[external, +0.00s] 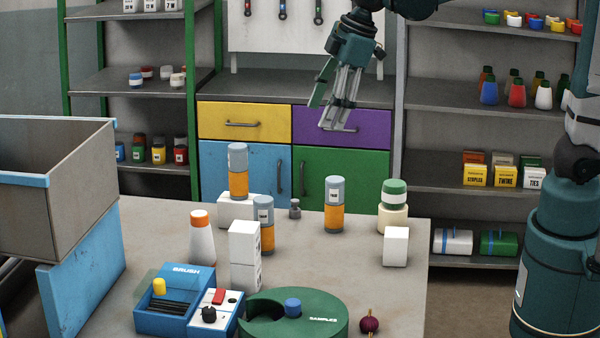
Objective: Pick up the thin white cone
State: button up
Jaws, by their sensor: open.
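A slim white cone-shaped item (202,246) with an orange top stands upright on the left part of the table, behind the blue brush box. It is the only cone-like white thing I make out on the table. My gripper (328,115) is open and empty, pointing down. It hangs high in the picture in front of the purple drawer, well above the table and to the right of the cone.
Right of the cone stand stacked white blocks (245,255) and several orange-and-grey cylinders (334,205). The blue brush box (175,310) and green round samples tray (325,322) are in front. A large bin (60,180) rises at left.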

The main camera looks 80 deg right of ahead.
jog(key=w+a+f+n+g, duration=0.15)
jog(key=w+f, duration=0.25)
jog(key=w, duration=0.6)
jog(key=n+g, duration=0.2)
jog(key=n, duration=0.5)
send_near(199, 213)
notch_tip(199, 213, down, 9)
jog(key=shift+r+b, duration=0.15)
jog(key=shift+b, duration=0.15)
jog(key=shift+w+a+f+g, duration=0.1)
jog(key=shift+w+f+g, duration=0.2)
jog(key=shift+f, duration=0.25)
jog(key=shift+f, duration=1.25)
jog(key=shift+f, duration=0.1)
jog(key=shift+s+f+p, duration=0.1)
jog(key=shift+f+p, duration=0.3)
jog(key=shift+f, duration=2.15)
